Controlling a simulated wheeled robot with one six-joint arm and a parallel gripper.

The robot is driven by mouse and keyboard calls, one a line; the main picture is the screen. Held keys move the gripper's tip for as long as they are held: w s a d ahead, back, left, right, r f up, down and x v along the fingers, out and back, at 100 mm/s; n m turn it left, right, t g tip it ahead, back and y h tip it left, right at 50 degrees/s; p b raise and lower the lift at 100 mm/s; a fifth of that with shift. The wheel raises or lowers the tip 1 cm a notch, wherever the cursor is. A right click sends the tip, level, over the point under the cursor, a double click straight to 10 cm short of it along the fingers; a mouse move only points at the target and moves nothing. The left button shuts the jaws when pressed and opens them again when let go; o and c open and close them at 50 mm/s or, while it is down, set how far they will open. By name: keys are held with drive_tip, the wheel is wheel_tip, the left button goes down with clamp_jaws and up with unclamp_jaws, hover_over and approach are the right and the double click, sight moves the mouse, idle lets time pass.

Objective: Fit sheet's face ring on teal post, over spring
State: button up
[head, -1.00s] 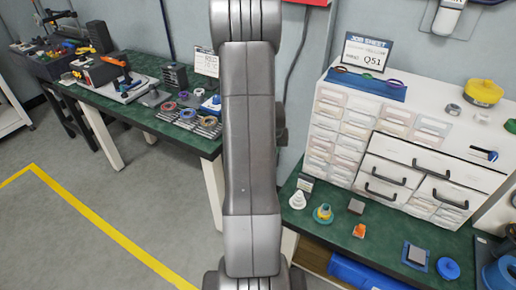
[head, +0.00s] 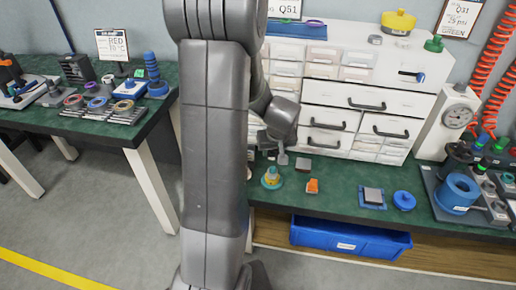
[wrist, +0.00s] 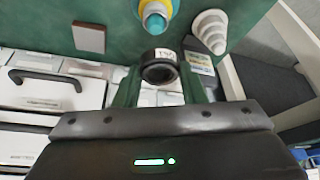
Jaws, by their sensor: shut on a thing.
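My gripper (wrist: 160,88) is shut on a small black ring (wrist: 160,72) with a pale printed label, held between the fingertips. The teal post (wrist: 153,20) stands just beyond the ring in the wrist view, with a yellow-orange part around it; its top edge is cut off. In the head view the teal post (head: 271,176) stands on the green bench, just below my gripper (head: 276,153). The held ring is apart from the post. The job sheet (head: 287,18) shows Q51 at the top of the head view, partly cut off. The spring is not clearly distinguishable.
A grey block (head: 303,163) and an orange part (head: 312,186) are close to the post. A white drawer cabinet (head: 350,95) rises behind. A blue bin (head: 350,238) sits below the bench.

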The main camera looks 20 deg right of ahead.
sight(273, 167)
drive_tip(key=shift+s+d+f, duration=0.15)
drive_tip(key=shift+f, duration=0.1)
drive_tip(key=shift+f+b, duration=1.8)
drive_tip(key=shift+f, duration=0.1)
drive_tip(key=shift+f+b, duration=1.15)
drive_tip(key=shift+f, duration=0.1)
drive_tip(key=o, duration=1)
drive_tip(key=shift+o, duration=0.2)
drive_tip(key=shift+r, duration=0.15)
drive_tip(key=shift+r+p, duration=2.3)
drive_tip(key=shift+r, duration=1.1)
